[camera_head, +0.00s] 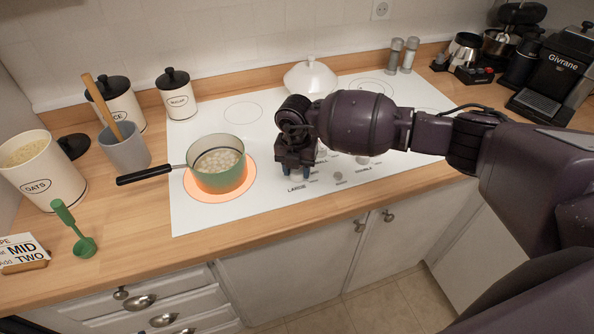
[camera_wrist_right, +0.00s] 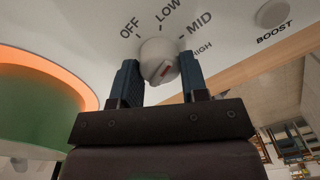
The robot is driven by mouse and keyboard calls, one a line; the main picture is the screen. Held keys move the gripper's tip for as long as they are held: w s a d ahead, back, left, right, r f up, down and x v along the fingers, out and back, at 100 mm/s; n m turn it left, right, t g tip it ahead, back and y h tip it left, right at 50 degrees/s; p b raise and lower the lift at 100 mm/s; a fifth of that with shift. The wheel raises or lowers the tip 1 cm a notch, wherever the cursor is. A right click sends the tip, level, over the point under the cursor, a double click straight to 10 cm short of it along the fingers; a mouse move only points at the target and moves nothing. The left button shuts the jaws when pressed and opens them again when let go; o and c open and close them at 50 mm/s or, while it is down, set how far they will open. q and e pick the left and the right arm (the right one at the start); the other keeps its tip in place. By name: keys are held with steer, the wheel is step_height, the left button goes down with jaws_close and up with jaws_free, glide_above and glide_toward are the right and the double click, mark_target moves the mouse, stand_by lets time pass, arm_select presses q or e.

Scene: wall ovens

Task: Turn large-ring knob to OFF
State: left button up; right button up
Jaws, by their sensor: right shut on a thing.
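The large-ring knob (camera_wrist_right: 158,58) is white with a red mark. In the right wrist view it sits between the two fingers of my right gripper (camera_wrist_right: 160,76), which is shut on it. The labels OFF, LOW, MID and HIGH are printed around it; I cannot tell for certain which one it points to. In the head view my right gripper (camera_head: 296,172) reaches down to the cooktop front by the word LARGE and hides the knob. The large ring (camera_head: 206,194) glows orange under a green pot (camera_head: 219,178). My left gripper is not in view.
The pot's handle (camera_head: 145,175) points left over the counter. Another knob (camera_head: 338,178) is right of my gripper. A white lidded dish (camera_head: 310,78) stands behind it.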

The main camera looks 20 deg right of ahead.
steer(key=n+b, duration=0.1)
steer(key=n, duration=0.1)
steer(key=shift+n, duration=0.4)
steer(key=n+b, duration=0.1)
steer(key=n, duration=0.1)
steer(key=shift+d+n, duration=0.1)
steer(key=shift+n, duration=0.3)
steer(key=n+b, duration=0.1)
steer(key=n, duration=0.2)
steer(key=shift+n+b, duration=0.3)
steer(key=shift+b, duration=0.05)
steer(key=n+b, duration=0.1)
steer(key=n, duration=0.2)
steer(key=shift+n, duration=0.7)
steer(key=shift+r+n+b, duration=0.1)
steer(key=shift+n+b, duration=0.2)
